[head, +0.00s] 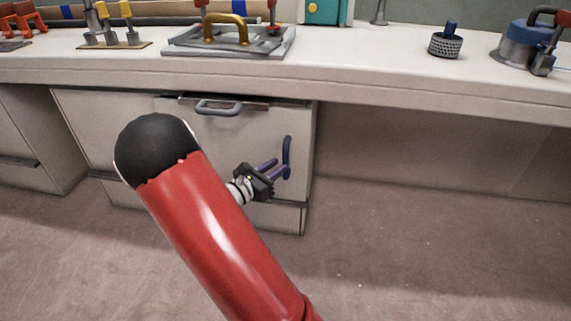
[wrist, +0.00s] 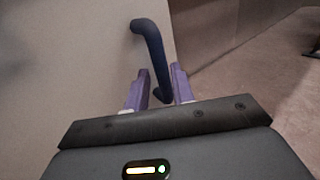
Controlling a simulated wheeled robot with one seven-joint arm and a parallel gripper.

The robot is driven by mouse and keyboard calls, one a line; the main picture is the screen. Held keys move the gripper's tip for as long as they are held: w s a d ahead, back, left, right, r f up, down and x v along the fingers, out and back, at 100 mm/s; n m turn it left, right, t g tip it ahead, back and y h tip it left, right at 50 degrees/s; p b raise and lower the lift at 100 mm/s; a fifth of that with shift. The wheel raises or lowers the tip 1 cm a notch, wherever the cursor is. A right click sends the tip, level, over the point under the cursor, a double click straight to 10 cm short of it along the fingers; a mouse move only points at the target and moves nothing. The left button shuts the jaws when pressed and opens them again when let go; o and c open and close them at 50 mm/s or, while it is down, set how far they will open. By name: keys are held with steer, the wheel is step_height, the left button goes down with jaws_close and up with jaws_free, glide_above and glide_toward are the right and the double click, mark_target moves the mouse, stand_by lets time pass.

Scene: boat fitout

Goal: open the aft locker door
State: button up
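The locker door (head: 238,135) is a pale panel under the counter and looks shut. Its dark blue vertical handle (head: 287,155) is near the door's right edge. In the wrist view the handle (wrist: 151,52) stands out from the pale door (wrist: 75,60). My gripper (head: 277,169) is at the handle's lower part. Its two purple fingers (wrist: 159,88) are apart, with the handle's lower end between them in the picture. A gap shows on the right side, and I cannot tell whether either finger touches the handle. My red arm hides the door's left part.
A drawer with a grey handle (head: 218,107) sits above the door, under the counter (head: 350,75). The counter carries a grey hatch plate with a brass handle (head: 228,30), a dark knobbed part (head: 446,42) and a blue-grey pot-like tool (head: 524,45). The floor (head: 420,250) to the right is clear.

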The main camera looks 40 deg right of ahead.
steer(key=shift+w+d, duration=0.15)
steer(key=shift+d, duration=0.95)
steer(key=shift+w+d, duration=0.1)
steer(key=shift+d, duration=1)
jaws_close()
